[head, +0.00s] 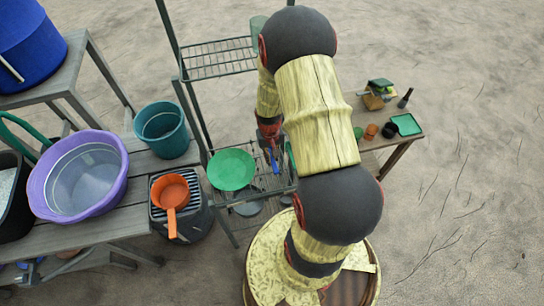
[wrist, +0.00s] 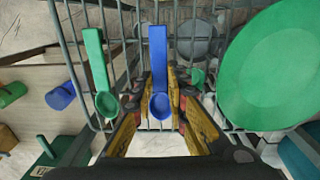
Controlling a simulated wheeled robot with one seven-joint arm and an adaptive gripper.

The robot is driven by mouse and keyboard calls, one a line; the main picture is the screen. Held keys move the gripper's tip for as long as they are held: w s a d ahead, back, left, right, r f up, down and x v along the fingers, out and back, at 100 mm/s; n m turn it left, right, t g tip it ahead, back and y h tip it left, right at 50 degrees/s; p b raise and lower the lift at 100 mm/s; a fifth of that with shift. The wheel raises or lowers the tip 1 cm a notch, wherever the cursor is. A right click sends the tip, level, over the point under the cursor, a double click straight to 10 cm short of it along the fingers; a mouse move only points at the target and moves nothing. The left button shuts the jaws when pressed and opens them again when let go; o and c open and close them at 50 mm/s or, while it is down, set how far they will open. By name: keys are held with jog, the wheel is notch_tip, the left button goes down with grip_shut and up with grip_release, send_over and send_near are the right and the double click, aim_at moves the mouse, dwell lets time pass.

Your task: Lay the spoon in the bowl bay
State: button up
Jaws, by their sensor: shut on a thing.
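My gripper (wrist: 161,92) is shut on a blue spoon (wrist: 158,50), gripped near its bowl end, with the handle pointing to the top of the wrist view. In the head view the blue spoon (head: 275,162) shows below my gripper (head: 269,140), over the wire rack shelf (head: 250,192). A green spoon (wrist: 97,62) lies to the left of it in the wrist view. A green round dish (wrist: 283,70) is on the right; it also shows on the rack in the head view (head: 231,169). I cannot tell which part of the rack is the bowl bay.
Rack wires and posts surround my gripper closely. A small table with a green tray (head: 406,124) stands to the right.

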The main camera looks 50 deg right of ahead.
jog(key=shift+f, duration=0.15)
jog(key=o, duration=0.9)
jog(key=shift+c, duration=0.2)
jog(key=w+a+r+n+t+p, duration=0.1)
jog(key=a+r, duration=0.2)
jog(key=r, duration=0.7)
jog(key=w+a+r+n+t+p, duration=0.1)
jog(key=a+r, duration=0.2)
jog(key=r, duration=0.6)
jog(key=w+a+r, duration=0.1)
jog(key=a+r, duration=0.3)
jog(key=r, duration=0.6)
jog(key=s+a+r+n+t, duration=0.1)
jog(key=s+a+r, duration=0.2)
jog(key=a+r, duration=0.1)
jog(key=s+a+r+n+t, duration=0.1)
jog(key=s+a+r, duration=0.3)
jog(key=r, duration=0.1)
jog(key=s+a+r+n+t, duration=0.1)
jog(key=s+a+r+n, duration=0.1)
jog(key=s+a+r, duration=0.2)
jog(key=shift+a+r+t, duration=0.4)
jog(key=shift+r, duration=0.25)
